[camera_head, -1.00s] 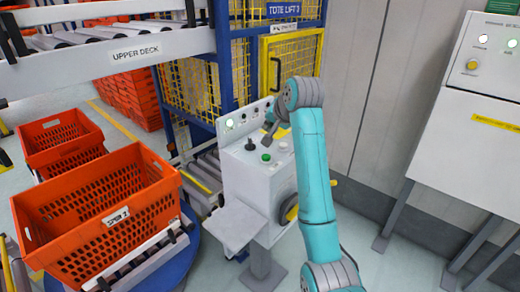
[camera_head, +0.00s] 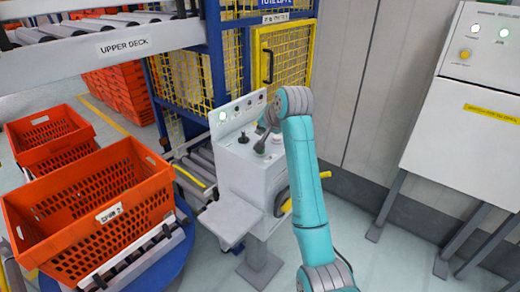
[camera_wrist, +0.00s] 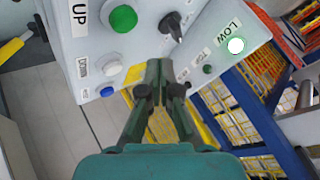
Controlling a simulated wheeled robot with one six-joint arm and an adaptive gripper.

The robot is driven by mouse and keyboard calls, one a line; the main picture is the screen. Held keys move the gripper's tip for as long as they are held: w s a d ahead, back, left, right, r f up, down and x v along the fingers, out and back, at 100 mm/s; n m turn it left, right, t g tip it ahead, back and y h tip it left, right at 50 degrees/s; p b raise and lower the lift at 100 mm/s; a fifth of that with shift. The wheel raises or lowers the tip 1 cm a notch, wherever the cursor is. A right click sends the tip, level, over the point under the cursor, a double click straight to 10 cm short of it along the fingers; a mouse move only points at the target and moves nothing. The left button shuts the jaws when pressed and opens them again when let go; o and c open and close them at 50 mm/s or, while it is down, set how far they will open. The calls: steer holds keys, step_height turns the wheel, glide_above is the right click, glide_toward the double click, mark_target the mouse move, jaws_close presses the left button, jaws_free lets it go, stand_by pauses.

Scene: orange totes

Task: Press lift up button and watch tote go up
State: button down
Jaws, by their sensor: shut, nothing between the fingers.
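The grey-white control console (camera_head: 240,185) stands in front of the lift cage. In the wrist view, the green button (camera_wrist: 123,18) sits beside the "UP" label (camera_wrist: 80,14). A white button (camera_wrist: 112,68) sits by the "DOWN" label (camera_wrist: 84,68). My gripper (camera_head: 260,147) is shut and empty over the console top; it also shows in the wrist view (camera_wrist: 159,63), its tips below and right of the green button in the picture. I cannot tell whether the tips touch the panel. The orange tote (camera_head: 155,185) rests on the lower rollers at left.
A black lever (camera_wrist: 172,24) stands close to my fingertips. A blue button (camera_wrist: 106,92) is at the panel's edge. The yellow-mesh lift cage (camera_head: 285,55) is behind, the upper deck (camera_head: 125,48) at upper left, a white cabinet (camera_head: 465,125) at right.

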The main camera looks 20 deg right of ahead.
steer(key=shift+f, duration=1.9)
steer(key=shift+f, duration=0.2)
steer(key=shift+f, duration=0.2)
